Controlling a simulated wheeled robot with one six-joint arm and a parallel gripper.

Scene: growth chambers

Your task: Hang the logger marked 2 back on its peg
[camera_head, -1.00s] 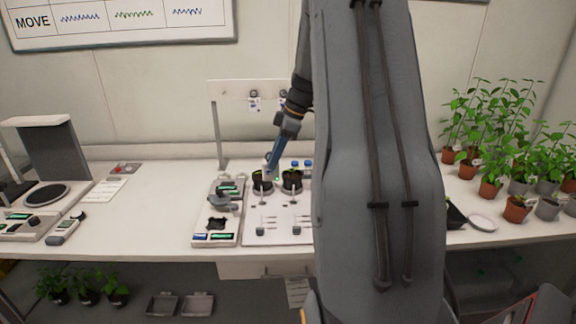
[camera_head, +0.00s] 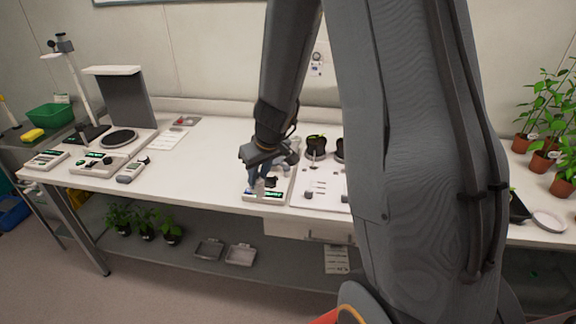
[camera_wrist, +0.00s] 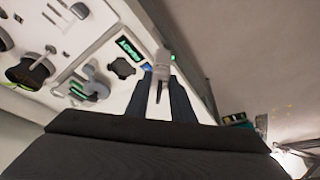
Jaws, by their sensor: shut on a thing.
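My gripper (camera_wrist: 165,92) is shut on a small pale logger (camera_wrist: 161,64) with a green light, held at the fingertips. I cannot read a number on it. In the head view my gripper (camera_head: 262,180) is low over the left end of the instrument tray at the bench's front, and the logger is not clear there. A peg (camera_head: 317,57) with a small white tag (camera_head: 316,69) below it shows on the upright panel behind. My arm hides the rest of that panel.
A device with a lit green display (camera_wrist: 128,48) lies beside my fingers. Black pots (camera_head: 316,143) stand behind. Potted plants (camera_head: 544,158) stand at right.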

